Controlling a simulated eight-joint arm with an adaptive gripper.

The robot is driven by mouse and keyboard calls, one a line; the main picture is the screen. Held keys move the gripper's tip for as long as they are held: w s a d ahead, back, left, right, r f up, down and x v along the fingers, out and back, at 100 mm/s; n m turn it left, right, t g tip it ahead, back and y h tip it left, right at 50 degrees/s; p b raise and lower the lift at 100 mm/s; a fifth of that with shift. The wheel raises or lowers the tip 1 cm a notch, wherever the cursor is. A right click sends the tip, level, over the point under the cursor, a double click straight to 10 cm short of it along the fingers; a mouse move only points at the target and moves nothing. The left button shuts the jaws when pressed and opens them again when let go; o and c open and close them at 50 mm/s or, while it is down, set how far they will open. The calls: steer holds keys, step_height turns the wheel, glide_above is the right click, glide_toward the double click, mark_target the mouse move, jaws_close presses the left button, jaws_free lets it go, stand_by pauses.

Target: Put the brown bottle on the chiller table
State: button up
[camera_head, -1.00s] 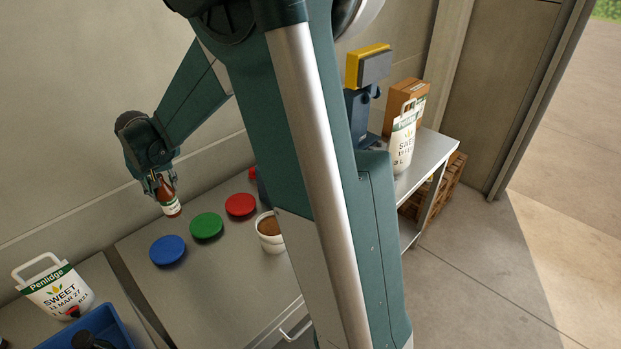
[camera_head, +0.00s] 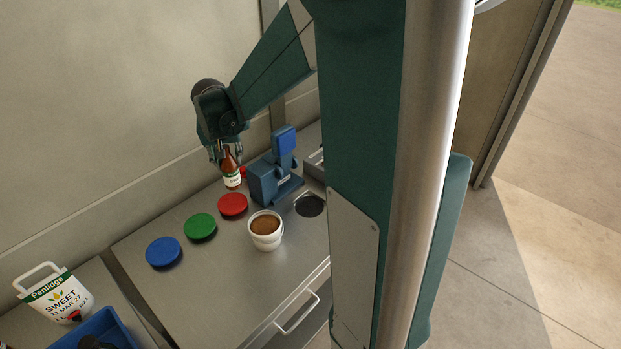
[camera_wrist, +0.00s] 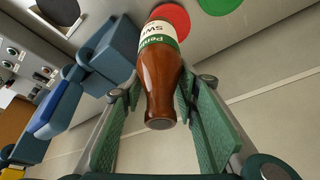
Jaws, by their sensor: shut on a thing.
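The brown bottle (camera_head: 231,177), with a white and green label, is held upright by its upper part in my gripper (camera_head: 226,152). In the wrist view the bottle (camera_wrist: 160,85) lies between the two green finger pads (camera_wrist: 155,125), its neck toward the camera. The gripper is shut on it. The steel table with a drawer handle, which looks like the chiller table (camera_head: 215,280), lies below. The bottle is behind the red disc (camera_head: 233,204), near the wall; whether its base touches the steel top I cannot tell.
A blue device (camera_head: 272,178) stands just right of the bottle. Green (camera_head: 201,227) and blue (camera_head: 163,252) discs lie to the left. A white tub (camera_head: 265,231) of brown contents stands in front. The table's front left is clear. A white jug (camera_head: 58,296) stands at far left.

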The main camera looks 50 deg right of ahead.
step_height(320, 180, up, 2)
steer(key=m+p, duration=0.1)
steer(key=p, duration=0.1)
glide_above(259, 183)
steer(key=s+a, duration=0.1)
steer(key=s, duration=0.1)
steer(key=shift+a+r, duration=0.1)
steer(key=shift+r, duration=0.05)
steer(key=shift+w, duration=0.1)
step_height(259, 183, down, 14)
steer(key=shift+b, duration=0.65)
steer(key=shift+f, duration=2)
steer(key=shift+f, duration=0.15)
steer(key=o, duration=0.7)
steer(key=shift+b, duration=0.3)
steer(key=o, duration=0.4)
steer(key=shift+o, duration=0.2)
